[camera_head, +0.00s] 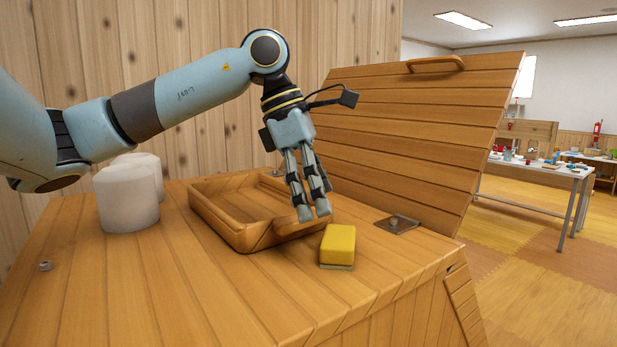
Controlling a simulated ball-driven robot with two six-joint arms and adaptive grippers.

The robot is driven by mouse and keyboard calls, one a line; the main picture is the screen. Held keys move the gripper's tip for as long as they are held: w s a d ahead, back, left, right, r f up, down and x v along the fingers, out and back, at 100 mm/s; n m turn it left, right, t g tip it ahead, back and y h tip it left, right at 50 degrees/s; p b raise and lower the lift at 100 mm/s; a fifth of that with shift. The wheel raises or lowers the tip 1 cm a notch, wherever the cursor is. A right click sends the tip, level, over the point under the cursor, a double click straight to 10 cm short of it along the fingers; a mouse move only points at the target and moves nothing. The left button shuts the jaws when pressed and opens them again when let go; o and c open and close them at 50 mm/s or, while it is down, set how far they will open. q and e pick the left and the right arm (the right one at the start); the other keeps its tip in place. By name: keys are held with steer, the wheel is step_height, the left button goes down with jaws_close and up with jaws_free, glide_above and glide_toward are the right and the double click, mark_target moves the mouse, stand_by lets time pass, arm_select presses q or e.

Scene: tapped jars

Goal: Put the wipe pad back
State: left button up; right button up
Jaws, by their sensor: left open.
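The wipe pad (338,245) is a yellow block with a grey-green underside. It lies on the wooden top (190,300), just in front of the right end of a wooden tray (232,238). My left gripper (315,216) points down over the tray's right front corner, a little above and behind the pad. It is open and holds nothing, and it appears apart from the pad. The fingers hide part of the tray's right end. The visible part of the tray's inside is empty. My right gripper is not in view.
Two white cylindrical jars (127,199) stand left of the tray, one behind the other. A slatted wooden lid (420,130) stands tilted up behind, with a metal plate (397,224) near its base. A small metal knob (45,266) sits at the left. The front left top is clear.

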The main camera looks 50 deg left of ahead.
arm_select(q)
steer(key=b+v, duration=0.1)
steer(key=v, duration=0.4)
steer(key=shift+r, duration=0.15)
stand_by(0.4)
